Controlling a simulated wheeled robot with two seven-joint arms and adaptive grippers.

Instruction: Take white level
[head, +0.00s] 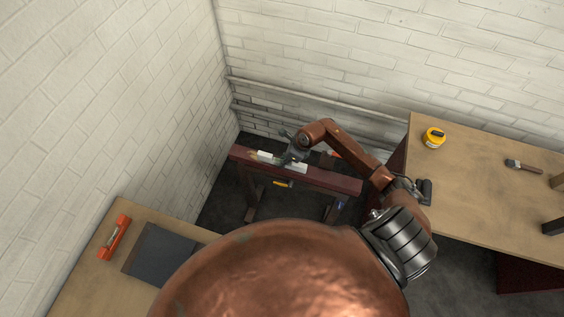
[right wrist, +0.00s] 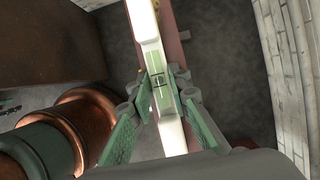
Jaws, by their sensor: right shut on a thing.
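The white level (head: 267,155) lies along the top of a dark red sawhorse beam (head: 325,180) in the head view; I cannot tell whether it touches the beam. In the right wrist view the white level (right wrist: 145,27) runs lengthwise between the fingers, with a pale green vial window in its middle. The gripper hides part of the level. My left gripper is out of view.
A left table holds an orange level (head: 114,237) and a dark mat (head: 158,252). A right table (head: 470,170) carries a yellow tape measure (head: 433,138) and a brush (head: 522,165). A yellow-handled thing (head: 283,184) shows below the beam. Brick walls stand close behind and left.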

